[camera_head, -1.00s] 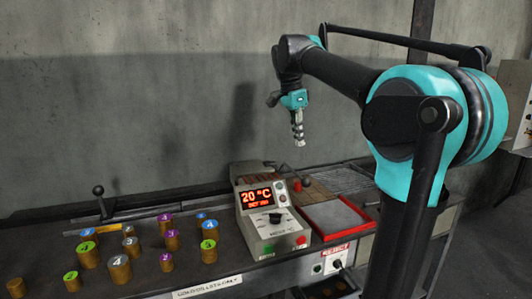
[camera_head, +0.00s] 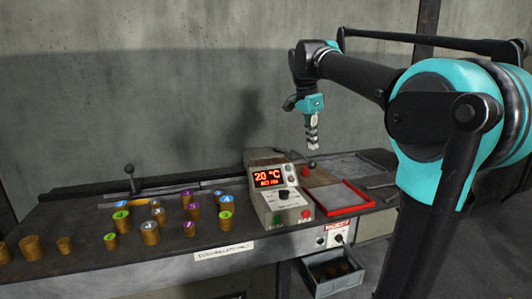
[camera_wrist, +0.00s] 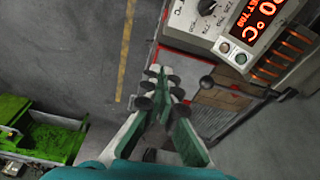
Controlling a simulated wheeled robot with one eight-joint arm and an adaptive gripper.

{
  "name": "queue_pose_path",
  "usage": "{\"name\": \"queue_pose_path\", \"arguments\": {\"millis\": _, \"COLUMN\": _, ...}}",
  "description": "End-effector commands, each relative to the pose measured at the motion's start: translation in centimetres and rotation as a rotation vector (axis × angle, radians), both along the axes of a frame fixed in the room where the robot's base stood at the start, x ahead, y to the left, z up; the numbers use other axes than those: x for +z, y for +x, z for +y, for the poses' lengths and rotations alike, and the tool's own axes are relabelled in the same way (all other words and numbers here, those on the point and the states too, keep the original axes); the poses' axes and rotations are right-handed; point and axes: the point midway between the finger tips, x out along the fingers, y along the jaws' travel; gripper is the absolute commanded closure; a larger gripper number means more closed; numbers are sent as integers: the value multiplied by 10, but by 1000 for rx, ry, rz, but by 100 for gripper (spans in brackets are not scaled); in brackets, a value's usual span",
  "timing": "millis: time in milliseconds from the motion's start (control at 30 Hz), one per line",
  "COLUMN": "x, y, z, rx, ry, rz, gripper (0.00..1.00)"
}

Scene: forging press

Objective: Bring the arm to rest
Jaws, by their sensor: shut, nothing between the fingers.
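My gripper (camera_head: 314,146) hangs from my raised arm in the head view, fingers pointing down. It is in the air above the bench, over the area behind the red-rimmed tray, touching nothing that I can see. In the wrist view my gripper (camera_wrist: 160,90) has its fingers closed together with nothing between them. The control box with the lit red display (camera_head: 268,182) stands on the bench below and left of the gripper; the display reads about 20 °C. It also shows at the upper right of the wrist view (camera_wrist: 235,30).
Several numbered billets (camera_head: 150,232) stand on the left of the bench. A red-rimmed tray (camera_head: 372,202) lies right of the control box, near a black-knobbed lever (camera_head: 312,164). An open drawer or bin (camera_head: 335,286) sits below the bench. A green bin (camera_wrist: 45,135) shows in the wrist view.

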Motion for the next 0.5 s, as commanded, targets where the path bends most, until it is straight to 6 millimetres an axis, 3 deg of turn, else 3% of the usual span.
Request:
{"name": "queue_pose_path", "arguments": {"millis": 267, "x": -50, "y": -8, "z": -8, "rx": 147, "ry": 14, "rz": -9, "gripper": 100}}
{"name": "queue_pose_path", "arguments": {"millis": 367, "x": -76, "y": -15, "z": -11, "rx": 225, "ry": 20, "rz": -17, "gripper": 100}}
{"name": "queue_pose_path", "arguments": {"millis": 500, "x": -126, "y": -32, "z": -19, "rx": 371, "ry": 24, "rz": -32, "gripper": 100}}
